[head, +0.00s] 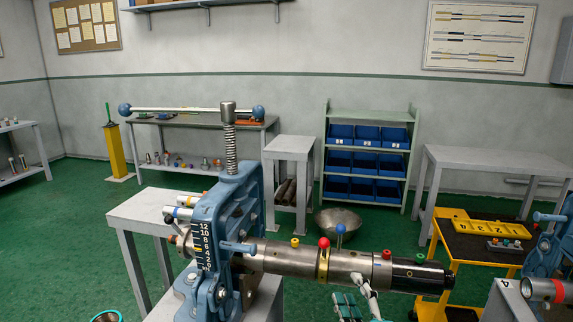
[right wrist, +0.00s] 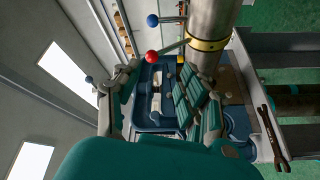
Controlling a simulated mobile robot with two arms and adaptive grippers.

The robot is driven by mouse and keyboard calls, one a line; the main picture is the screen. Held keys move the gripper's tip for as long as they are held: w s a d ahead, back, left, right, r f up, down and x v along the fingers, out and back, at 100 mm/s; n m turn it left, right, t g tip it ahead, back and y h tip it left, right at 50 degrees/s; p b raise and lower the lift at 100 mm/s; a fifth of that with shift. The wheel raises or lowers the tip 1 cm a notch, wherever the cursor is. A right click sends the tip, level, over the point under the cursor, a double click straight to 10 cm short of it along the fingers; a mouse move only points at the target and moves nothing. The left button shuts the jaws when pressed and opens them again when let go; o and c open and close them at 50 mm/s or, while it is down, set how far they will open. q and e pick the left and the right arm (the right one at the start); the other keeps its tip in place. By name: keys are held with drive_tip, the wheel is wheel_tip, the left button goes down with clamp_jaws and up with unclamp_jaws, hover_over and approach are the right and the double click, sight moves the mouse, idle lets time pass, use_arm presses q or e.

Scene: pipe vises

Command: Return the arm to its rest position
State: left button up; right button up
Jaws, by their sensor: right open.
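My right gripper (head: 360,298) is at the bottom of the head view, in front of and just below the pipe. It also shows in the right wrist view (right wrist: 157,80), with its teal-padded fingers apart and no object clearly held between them. The steel pipe (head: 274,260) lies level in a blue pipe vise (head: 232,204) and reaches right to a dark end. It has a brass collar (head: 323,264) and a red-ball lever (head: 324,243). In the right wrist view the pipe (right wrist: 211,28) passes close beyond the fingers. My left gripper is not in view.
A yellow cart (head: 462,245) with a yellow tray stands at the right, near a second blue vise. A shelf of blue bins (head: 366,162), a metal bowl (head: 338,220) and grey tables stand behind. Green floor is open at the left.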

drive_tip(key=s+d+f+m+g+h, duration=0.25)
drive_tip(key=s+f+m+g, duration=0.2)
drive_tip(key=f, duration=0.35)
drive_tip(key=s+d+f+m+g+h, duration=0.25)
drive_tip(key=s+d+f+m, duration=0.2)
drive_tip(key=f, duration=0.35)
drive_tip(key=s+f+m+g+y, duration=0.1)
drive_tip(key=s+f+m+g, duration=0.3)
drive_tip(key=s, duration=0.5)
drive_tip(key=s+f+m+g, duration=0.1)
drive_tip(key=s+f+g, duration=0.35)
drive_tip(key=s, duration=0.55)
wheel_tip(320, 180, down, 27)
drive_tip(key=s, duration=0.1)
drive_tip(key=s+d+f+g, duration=0.1)
drive_tip(key=s+d+f, duration=0.1)
drive_tip(key=s+f, duration=0.5)
drive_tip(key=s+d+f+g, duration=0.1)
drive_tip(key=s+f, duration=0.6)
drive_tip(key=s, duration=0.2)
drive_tip(key=shift+s+d+f+p, duration=0.25)
drive_tip(key=shift+d+f+p, duration=0.1)
drive_tip(key=shift+d+p, duration=0.1)
